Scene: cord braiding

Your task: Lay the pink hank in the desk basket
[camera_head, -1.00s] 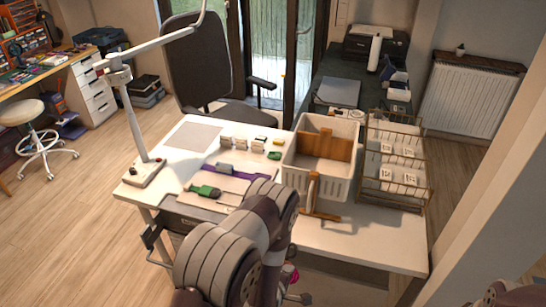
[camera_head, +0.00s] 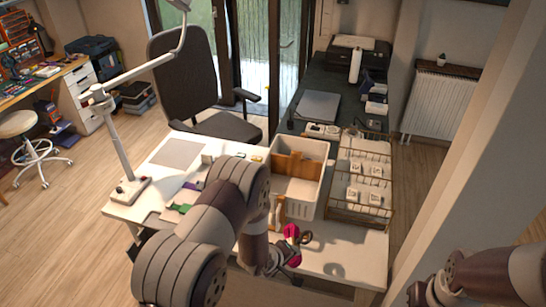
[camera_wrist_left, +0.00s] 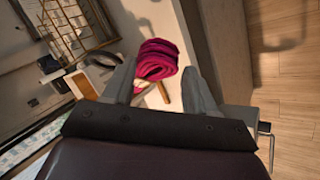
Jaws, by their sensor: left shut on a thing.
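The pink hank (camera_head: 291,232) is a dark pink coil held up over the near edge of the white desk (camera_head: 340,240). My left gripper (camera_head: 290,246) is shut on it. In the left wrist view the hank (camera_wrist_left: 157,60) sits between the two grey fingers of the left gripper (camera_wrist_left: 158,70). The white desk basket (camera_head: 302,192) stands behind the hank, at the desk's right part, with a brown wooden-looking panel at its far side. The hank is outside and apart from the basket. Part of my right arm shows at the lower right; its gripper is out of the picture.
A wire rack (camera_head: 355,205) with white labelled packets stands right of the basket. A brown wooden stand (camera_head: 278,210) is close in front of the basket, partly hidden by my left arm. A lamp (camera_head: 127,185) stands at the desk's left end. The desk's front right is mostly clear.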

